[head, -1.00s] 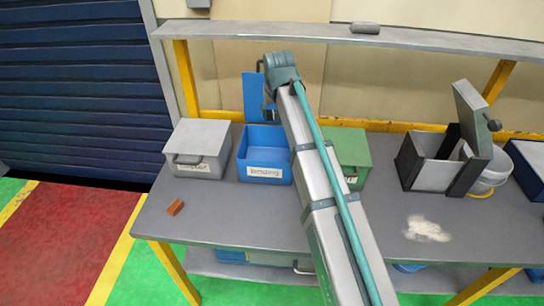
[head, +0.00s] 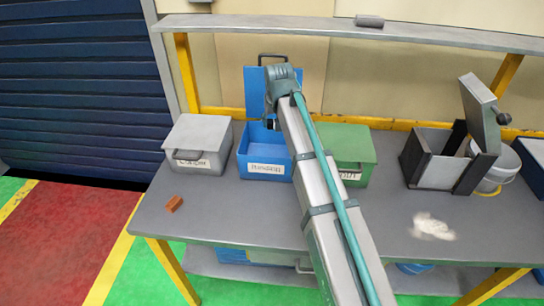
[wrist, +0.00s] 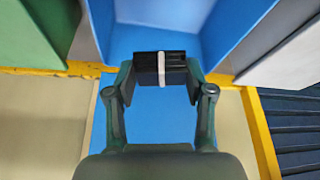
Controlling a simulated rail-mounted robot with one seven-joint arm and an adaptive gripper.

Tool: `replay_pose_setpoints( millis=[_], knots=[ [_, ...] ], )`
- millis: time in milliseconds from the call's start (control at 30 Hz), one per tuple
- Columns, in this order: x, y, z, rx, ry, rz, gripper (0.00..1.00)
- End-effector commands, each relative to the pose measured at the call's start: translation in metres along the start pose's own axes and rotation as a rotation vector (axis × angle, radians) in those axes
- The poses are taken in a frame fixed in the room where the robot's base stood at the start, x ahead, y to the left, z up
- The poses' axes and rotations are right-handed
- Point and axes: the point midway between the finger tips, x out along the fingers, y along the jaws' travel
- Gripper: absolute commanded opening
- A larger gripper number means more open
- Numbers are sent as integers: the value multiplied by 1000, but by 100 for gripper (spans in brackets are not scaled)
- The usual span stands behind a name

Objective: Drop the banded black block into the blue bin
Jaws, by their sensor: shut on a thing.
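The banded black block (wrist: 161,69), black with a white band round its middle, is between the fingertips of my gripper (wrist: 160,77) in the wrist view. My gripper is shut on it. The blue bin (head: 265,170) stands on the bench in the head view, its lid (head: 259,90) raised at the back and its front labelled. The bin's inside (wrist: 160,38) shows beyond the block in the wrist view. In the head view my gripper (head: 272,124) is over the bin's opening, and the block cannot be made out clearly.
A shut grey box (head: 198,147) stands left of the bin and a shut green box (head: 352,158) right of it, partly behind my arm. An open grey box (head: 436,158) stands farther right. A shelf (head: 400,33) runs above.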

Motion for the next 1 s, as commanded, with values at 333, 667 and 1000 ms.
replay_pose_setpoints(
  millis=[333, 667, 1000],
  knots=[
    [0, 0, 0, 0, 0, 0, 82],
    [-5, 0, 0, 0, 0, 0, 82],
    [-58, 0, 0, 0, 2, 0, 82]
  ],
)
